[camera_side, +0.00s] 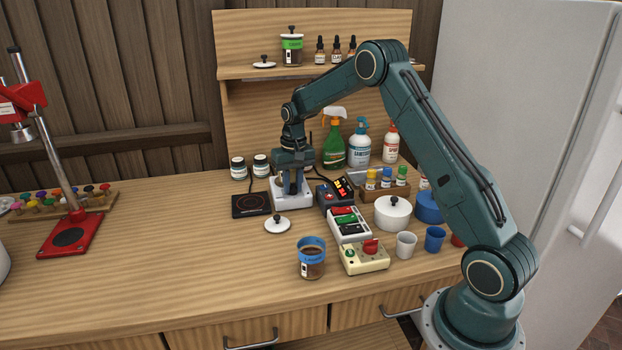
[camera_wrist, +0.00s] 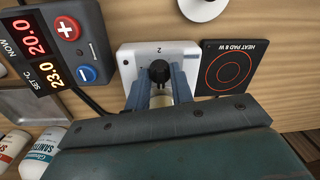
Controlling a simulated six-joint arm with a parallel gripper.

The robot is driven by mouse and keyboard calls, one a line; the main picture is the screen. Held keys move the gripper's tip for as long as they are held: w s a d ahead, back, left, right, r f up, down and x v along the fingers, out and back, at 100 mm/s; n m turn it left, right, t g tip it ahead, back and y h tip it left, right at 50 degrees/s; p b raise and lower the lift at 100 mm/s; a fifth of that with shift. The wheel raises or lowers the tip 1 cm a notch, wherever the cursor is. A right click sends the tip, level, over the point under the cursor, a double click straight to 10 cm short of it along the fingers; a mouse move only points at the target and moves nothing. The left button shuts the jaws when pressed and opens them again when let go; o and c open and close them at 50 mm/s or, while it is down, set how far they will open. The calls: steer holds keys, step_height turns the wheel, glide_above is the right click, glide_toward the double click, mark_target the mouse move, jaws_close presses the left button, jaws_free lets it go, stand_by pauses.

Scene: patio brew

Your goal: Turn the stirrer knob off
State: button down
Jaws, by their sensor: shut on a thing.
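The stirrer is a white box (camera_side: 292,199) on the table, right of the black heat pad in the side view. In the wrist view its white top (camera_wrist: 128,62) shows, with a black round knob (camera_wrist: 159,70) on it. My gripper (camera_wrist: 160,84) is over the box with its blue fingers on both sides of the knob, shut on it. The side view shows my gripper (camera_side: 291,186) pointing down onto the box, hiding the knob. Part of a pale round piece shows between the fingers behind the knob. Which setting the knob points to, I cannot tell.
The heat pad (camera_wrist: 235,68) lies close beside the box. A temperature controller (camera_wrist: 57,45) with red and blue buttons stands on the other side. A white lid (camera_side: 277,224) lies in front. Bottles (camera_side: 359,146) stand behind. The table's left middle is clear.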

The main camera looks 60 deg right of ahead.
mark_target(295, 187)
steer(key=shift+n, duration=0.3)
steer(key=c, duration=1.2)
jaws_free()
steer(key=shift+r, duration=0.15)
step_height(295, 187, up, 14)
steer(key=shift+s+d+f, duration=0.15)
steer(key=shift+d+f, duration=0.05)
steer(key=shift+d, duration=0.05)
